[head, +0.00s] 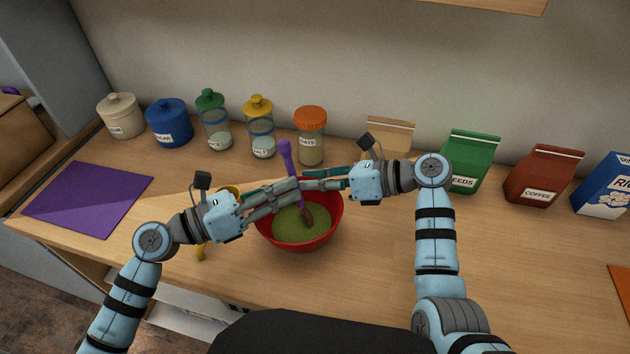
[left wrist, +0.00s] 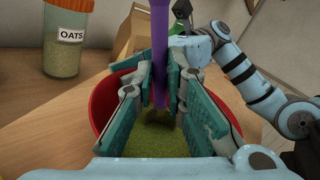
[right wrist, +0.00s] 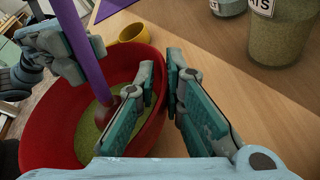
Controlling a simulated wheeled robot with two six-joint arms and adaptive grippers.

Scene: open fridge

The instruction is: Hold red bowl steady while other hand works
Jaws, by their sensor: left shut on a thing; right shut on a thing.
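The red bowl (head: 298,245) stands on the counter and holds green, grainy contents (head: 287,222). A utensil with a purple handle (head: 286,158) leans in it, its brown lower end (head: 308,214) at the contents. My left gripper (head: 296,188) is shut on the purple handle, which also stands between its fingers in the left wrist view (left wrist: 160,50). My right gripper (right wrist: 160,70) is shut on the bowl's far rim, with one finger inside and one outside. The arms hide part of the bowl's far side in the head view.
A yellow mug (right wrist: 132,34) is beside the bowl, partly hidden by my left gripper in the head view. Jars, including oats (head: 311,140), and bags, including coffee (head: 541,178), line the wall. A purple mat (head: 88,198) lies left. The counter right of the bowl is clear.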

